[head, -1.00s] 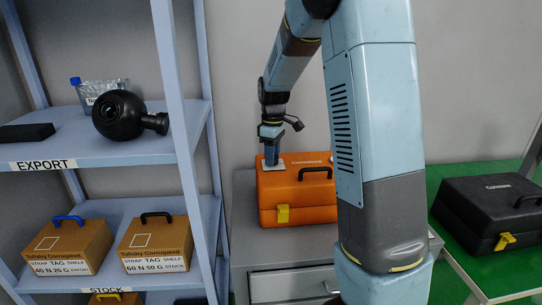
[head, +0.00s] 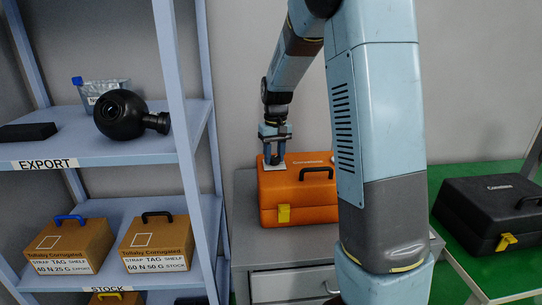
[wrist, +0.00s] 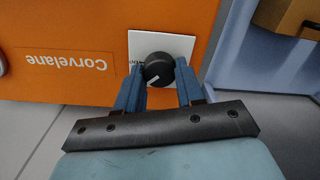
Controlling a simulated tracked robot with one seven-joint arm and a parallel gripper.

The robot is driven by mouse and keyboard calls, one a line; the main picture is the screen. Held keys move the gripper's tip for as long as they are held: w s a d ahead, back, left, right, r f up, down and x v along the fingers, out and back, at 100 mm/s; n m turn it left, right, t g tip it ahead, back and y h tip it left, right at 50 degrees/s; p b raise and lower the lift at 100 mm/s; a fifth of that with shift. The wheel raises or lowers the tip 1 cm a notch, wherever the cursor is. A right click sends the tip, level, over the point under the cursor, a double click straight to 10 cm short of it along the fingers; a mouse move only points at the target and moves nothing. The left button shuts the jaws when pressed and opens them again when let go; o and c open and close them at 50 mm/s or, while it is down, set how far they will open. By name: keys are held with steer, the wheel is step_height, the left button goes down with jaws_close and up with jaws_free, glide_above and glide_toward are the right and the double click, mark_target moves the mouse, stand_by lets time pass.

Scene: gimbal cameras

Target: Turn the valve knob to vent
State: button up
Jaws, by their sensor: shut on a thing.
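The valve knob (wrist: 158,68) is a round black knob with a white pointer line, set on a white label plate (wrist: 176,46) on top of the orange case (head: 318,188). In the wrist view the pointer line lies near the knob's lower edge, slanting slightly. Lettering on the plate beside the knob is mostly hidden and I cannot read it. My gripper (wrist: 159,82) points down at the plate, its two blue fingers on either side of the knob and shut on it.
The orange case stands on a grey drawer cabinet (head: 243,225). A blue shelf rack (head: 180,120) with boxes and a black camera (head: 122,114) stands close on the left. A black case (head: 490,212) lies on a green surface at the right.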

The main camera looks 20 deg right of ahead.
mark_target(276, 157)
steer(key=m, duration=0.4)
steer(key=shift+m, duration=2.2)
steer(key=o, duration=1)
steer(key=shift+o, duration=0.2)
steer(key=shift+r, duration=0.1)
step_height(276, 157, up, 14)
steer(key=shift+s+d+f, duration=0.15)
steer(key=shift+d+f, duration=0.05)
steer(key=shift+f, duration=0.05)
